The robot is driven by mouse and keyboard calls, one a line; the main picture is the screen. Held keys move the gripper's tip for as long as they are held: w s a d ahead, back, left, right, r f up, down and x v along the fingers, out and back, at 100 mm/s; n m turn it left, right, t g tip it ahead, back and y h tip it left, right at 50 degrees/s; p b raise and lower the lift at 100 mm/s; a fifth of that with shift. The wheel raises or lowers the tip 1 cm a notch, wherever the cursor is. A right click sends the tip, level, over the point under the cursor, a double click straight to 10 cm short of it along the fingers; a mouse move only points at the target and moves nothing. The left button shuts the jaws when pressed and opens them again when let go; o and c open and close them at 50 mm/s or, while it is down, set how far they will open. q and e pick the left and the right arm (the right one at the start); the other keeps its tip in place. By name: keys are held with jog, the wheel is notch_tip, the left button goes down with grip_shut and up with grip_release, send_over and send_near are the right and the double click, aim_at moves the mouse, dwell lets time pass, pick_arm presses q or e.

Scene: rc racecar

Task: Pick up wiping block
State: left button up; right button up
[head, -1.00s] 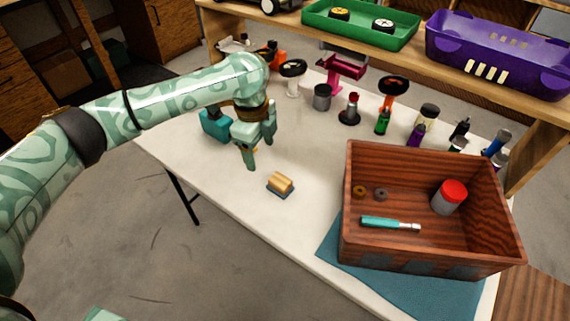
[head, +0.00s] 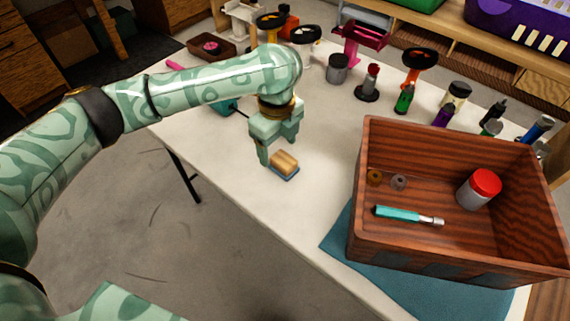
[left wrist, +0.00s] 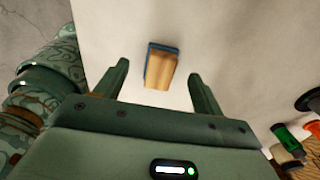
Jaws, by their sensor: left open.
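The wiping block (head: 285,164) has a wooden-coloured top and a blue underside. It lies on the white table (head: 250,215) near its front edge. My left gripper (head: 277,152) is open and empty, just above and beside the block in the head view. In the left wrist view the block (left wrist: 160,67) lies ahead of the two spread fingers (left wrist: 158,80), roughly between them and touching neither. My right gripper is not in view.
A wooden box (head: 450,255) stands on a blue mat (head: 345,258) to the right, holding a teal-handled tool (head: 405,215) and a red-lidded jar (head: 480,188). Several bottles and stands line the table's back. Bare table surrounds the block.

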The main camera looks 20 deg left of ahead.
aim_at(278, 154)
pick_arm(q)
jog(key=f+b, duration=0.2)
jog(key=f, duration=0.1)
jog(key=f+b, duration=0.1)
jog(key=f, duration=0.1)
jog(key=shift+w+a, duration=0.15)
jog(key=shift+w, duration=0.15)
jog(key=shift+r, duration=0.25)
jog(key=shift+c, duration=0.6)
jog(key=c, duration=0.9)
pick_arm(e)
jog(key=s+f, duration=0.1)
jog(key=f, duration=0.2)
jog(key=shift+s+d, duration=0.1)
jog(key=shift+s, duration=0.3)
pick_arm(q)
jog(key=shift+r, duration=0.15)
jog(key=shift+c, duration=0.3)
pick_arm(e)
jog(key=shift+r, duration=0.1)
